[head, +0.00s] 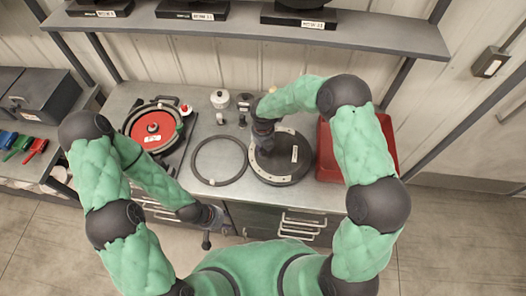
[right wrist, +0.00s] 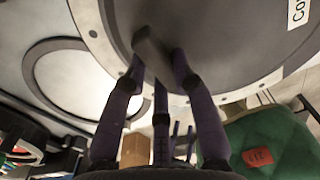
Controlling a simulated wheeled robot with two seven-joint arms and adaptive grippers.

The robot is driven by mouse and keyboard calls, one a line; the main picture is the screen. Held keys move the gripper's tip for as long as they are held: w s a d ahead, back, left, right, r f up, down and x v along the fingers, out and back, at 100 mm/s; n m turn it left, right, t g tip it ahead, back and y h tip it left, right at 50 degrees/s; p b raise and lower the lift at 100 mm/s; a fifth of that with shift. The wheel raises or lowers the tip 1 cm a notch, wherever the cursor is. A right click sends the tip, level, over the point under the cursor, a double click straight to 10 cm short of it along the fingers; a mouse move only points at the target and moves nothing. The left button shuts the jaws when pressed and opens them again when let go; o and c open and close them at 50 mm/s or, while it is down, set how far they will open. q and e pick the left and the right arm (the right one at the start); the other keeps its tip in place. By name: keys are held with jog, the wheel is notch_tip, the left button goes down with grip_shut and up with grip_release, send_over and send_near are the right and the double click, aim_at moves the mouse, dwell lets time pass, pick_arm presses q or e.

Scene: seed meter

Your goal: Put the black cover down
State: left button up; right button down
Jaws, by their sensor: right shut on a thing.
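The black cover (head: 290,165) is a large round disc with a pale, holed rim band and a white label, right of the middle of the bench. In the right wrist view the cover (right wrist: 235,35) fills the top, its label partly cut off. My right gripper (head: 264,146) is over the cover's left part, its fingers (right wrist: 155,55) shut on a raised grip of the cover. Whether the cover rests on the bench or hangs just above it, I cannot tell. My left gripper (head: 207,236) is empty in front of the bench; its finger opening is too small to judge.
A black ring (head: 219,161) lies flat left of the cover. A seed meter housing with a red disc (head: 151,129) stands further left. A red tray (head: 384,134) is close on the right. Small parts (head: 221,98) stand behind, below a grey shelf (head: 240,32).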

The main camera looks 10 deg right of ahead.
jog(key=shift+f, duration=1.45)
jog(key=c, duration=1)
grip_release()
jog(key=shift+f, duration=0.15)
notch_tip(320, 180, up, 12)
jog(key=shift+r, duration=0.15)
